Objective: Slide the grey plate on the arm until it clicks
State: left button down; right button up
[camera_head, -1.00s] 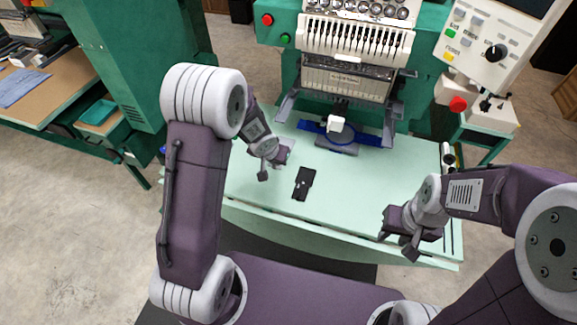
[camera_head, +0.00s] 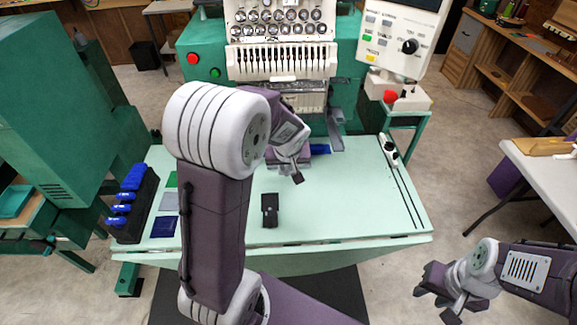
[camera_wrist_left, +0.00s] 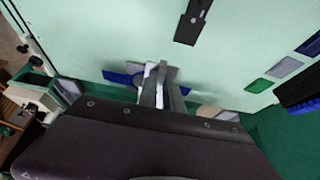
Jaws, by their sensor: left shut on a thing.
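My left gripper (camera_head: 291,166) is at the machine's lower arm and covers most of the work there. In the left wrist view its fingers (camera_wrist_left: 161,88) are close together, shut on the upright white block of the grey plate (camera_wrist_left: 170,72). The plate lies over a blue hoop (camera_wrist_left: 118,77), whose blue end also shows beside my gripper in the head view (camera_head: 320,149). Whether the plate is seated on the machine's arm is hidden. My right gripper (camera_head: 445,292) is open and empty, right of the table.
A black device (camera_head: 270,210) lies on the pale green table (camera_head: 340,205). Green, grey and blue cloth patches (camera_head: 164,227) and a dark rack with blue pieces (camera_head: 132,203) are at the left. The table's right half is mostly clear. A control panel (camera_head: 404,42) stands at the back right.

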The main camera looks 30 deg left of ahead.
pick_arm(q)
jog(key=w+a+p, duration=0.2)
jog(key=w+p, duration=0.1)
jog(key=w+a+p, duration=0.2)
jog(key=w+p, duration=0.1)
jog(key=w+a+p, duration=0.2)
jog(key=w+p, duration=0.1)
jog(key=w, duration=0.1)
jog(key=shift+a+f+p, duration=0.15)
jog(key=shift+f+p, duration=0.05)
jog(key=shift+p, duration=0.15)
jog(key=shift+w+a+f, duration=0.3)
jog(key=shift+w, duration=0.25)
jog(key=shift+f, duration=0.2)
jog(key=shift+r, duration=0.15)
